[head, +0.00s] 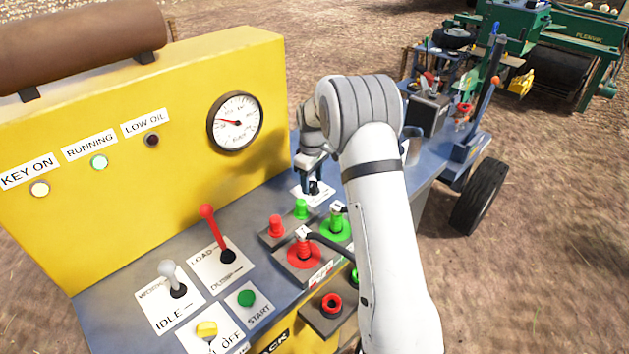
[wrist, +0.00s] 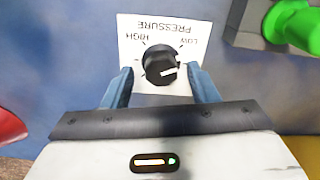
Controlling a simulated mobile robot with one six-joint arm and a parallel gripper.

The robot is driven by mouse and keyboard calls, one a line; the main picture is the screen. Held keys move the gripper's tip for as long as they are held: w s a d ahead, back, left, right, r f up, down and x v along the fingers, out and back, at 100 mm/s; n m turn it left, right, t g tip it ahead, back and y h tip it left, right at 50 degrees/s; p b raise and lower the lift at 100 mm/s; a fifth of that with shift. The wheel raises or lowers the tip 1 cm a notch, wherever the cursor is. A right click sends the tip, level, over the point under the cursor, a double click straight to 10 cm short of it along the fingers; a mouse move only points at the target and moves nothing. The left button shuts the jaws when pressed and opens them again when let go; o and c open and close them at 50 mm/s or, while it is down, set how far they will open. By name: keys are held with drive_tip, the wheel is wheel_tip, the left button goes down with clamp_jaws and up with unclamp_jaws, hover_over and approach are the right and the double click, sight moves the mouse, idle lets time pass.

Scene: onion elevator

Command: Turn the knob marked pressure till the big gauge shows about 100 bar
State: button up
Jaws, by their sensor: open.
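The black pressure knob (wrist: 158,62) sits on a white plate (wrist: 132,28) marked PRESSURE, HIGH and LOW, upside down in the wrist view. The big round gauge (head: 235,121) is on the yellow panel. Its red needle points left; its numbers are too small to read.
Left of my arm are a red lever (head: 213,228), a grey lever (head: 172,276), a green START button (head: 247,298) and a yellow switch (head: 206,329). Red and green hose couplings (head: 304,252) stand close to my arm. A green fitting (wrist: 292,26) is near the knob plate.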

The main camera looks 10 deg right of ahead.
drive_tip(key=shift+f, duration=0.45)
drive_tip(key=shift+c, duration=0.4)
drive_tip(key=shift+r, duration=0.1)
drive_tip(key=c, duration=0.9)
